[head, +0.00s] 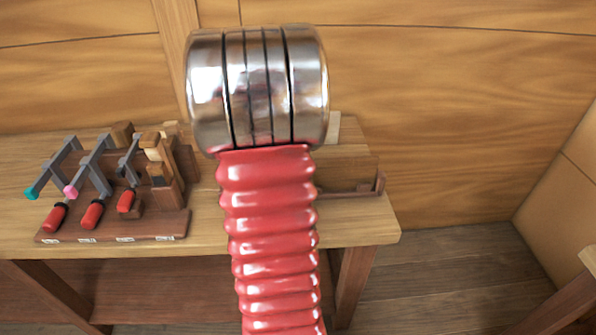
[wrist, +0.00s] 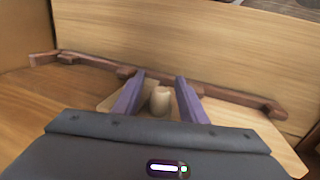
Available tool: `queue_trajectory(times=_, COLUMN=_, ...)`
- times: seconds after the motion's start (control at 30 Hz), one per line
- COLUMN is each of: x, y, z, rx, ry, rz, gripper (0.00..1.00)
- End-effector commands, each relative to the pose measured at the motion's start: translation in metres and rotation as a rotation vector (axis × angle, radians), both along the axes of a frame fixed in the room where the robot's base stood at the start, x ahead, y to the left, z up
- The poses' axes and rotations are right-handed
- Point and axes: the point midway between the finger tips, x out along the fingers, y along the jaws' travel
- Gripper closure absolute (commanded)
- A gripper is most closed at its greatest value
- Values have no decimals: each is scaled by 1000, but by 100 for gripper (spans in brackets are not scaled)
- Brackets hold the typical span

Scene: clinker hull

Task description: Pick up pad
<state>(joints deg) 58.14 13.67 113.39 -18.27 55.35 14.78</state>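My gripper (wrist: 160,92) has two purple fingers, which are open and apart in the wrist view. A small cream, rounded block (wrist: 160,101), which may be the pad, shows between the fingers, with a gap on either side. I cannot tell whether its base is level with the fingertips. Behind and beside it is a pale flat wooden piece (wrist: 268,137), partly hidden by the gripper body. In the head view my arm hides the gripper and the cream block.
A brown rail (wrist: 228,93) with raised ends runs behind the fingers; its end shows on the wooden bench (head: 365,232) in the head view (head: 355,191). A brown rack (head: 115,228) of clamps and wooden tools stands to the left. A planked wooden wall (head: 430,110) rises behind.

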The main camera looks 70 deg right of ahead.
Motion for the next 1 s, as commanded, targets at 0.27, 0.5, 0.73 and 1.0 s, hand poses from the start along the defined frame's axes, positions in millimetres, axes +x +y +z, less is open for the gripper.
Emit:
queue_trajectory(times=0.27, x=0, y=0, z=0, rx=0, ry=0, rz=0, gripper=62)
queue_trajectory(times=0.5, x=0, y=0, z=0, rx=0, ry=0, rz=0, gripper=70)
queue_trajectory(times=0.73, x=0, y=0, z=0, rx=1, ry=0, rz=-1, gripper=86)
queue_trajectory(times=1.0, x=0, y=0, z=0, rx=1, ry=0, rz=-1, gripper=100)
